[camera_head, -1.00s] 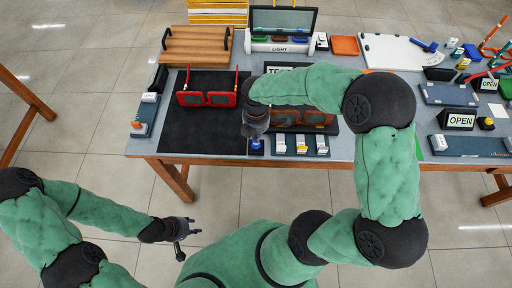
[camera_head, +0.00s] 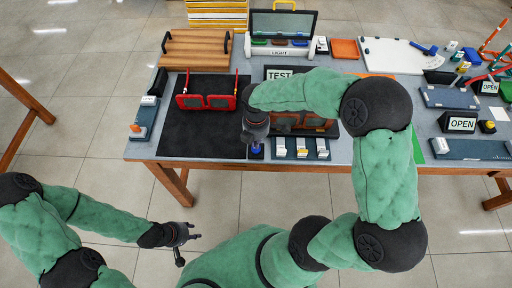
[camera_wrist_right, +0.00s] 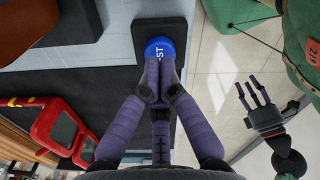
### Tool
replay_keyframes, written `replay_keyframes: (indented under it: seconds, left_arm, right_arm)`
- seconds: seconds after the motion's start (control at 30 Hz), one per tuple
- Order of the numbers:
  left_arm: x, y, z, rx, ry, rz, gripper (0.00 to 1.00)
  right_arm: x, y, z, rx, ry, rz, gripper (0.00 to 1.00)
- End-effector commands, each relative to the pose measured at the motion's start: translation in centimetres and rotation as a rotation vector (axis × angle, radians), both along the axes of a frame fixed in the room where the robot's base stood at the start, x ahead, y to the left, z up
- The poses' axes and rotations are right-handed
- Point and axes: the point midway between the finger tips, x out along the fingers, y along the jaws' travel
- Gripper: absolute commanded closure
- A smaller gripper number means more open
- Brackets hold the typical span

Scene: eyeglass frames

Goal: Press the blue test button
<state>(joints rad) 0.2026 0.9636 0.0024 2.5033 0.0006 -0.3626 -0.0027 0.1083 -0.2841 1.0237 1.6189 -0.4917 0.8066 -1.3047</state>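The blue test button (camera_head: 256,150) sits on a dark base at the table's front edge, below my right gripper (camera_head: 256,141). In the right wrist view the round blue button (camera_wrist_right: 160,45) shows white letters, "ST" readable. My right gripper's purple fingers (camera_wrist_right: 160,78) are closed together, with nothing between them. Their tips overlap the button's near side in this view; I cannot tell whether they touch or press it. My left gripper (camera_head: 183,236) is open and empty, away from the table at lower left. Its spread fingers (camera_wrist_right: 253,97) also show in the right wrist view.
A "TEST" sign (camera_head: 280,74) stands behind my right forearm. Red glasses (camera_head: 207,101) lie on a black mat (camera_head: 195,144) left of the button. A rack with several white pieces (camera_head: 301,156) is just right of it. My right arm hides part of the brown glasses.

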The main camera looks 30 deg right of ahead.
Motion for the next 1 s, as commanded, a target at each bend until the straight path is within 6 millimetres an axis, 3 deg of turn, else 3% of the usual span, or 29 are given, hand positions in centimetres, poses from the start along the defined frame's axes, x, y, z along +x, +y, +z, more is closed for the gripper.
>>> replay_keyframes:
  seconds: [1.0]
  left_arm:
    - [0.00, 0.00, -0.05, 0.000, 0.000, 0.000, 0.60]
  right_arm:
    - [0.00, -0.02, -0.56, 0.000, -0.001, 0.000, 1.00]
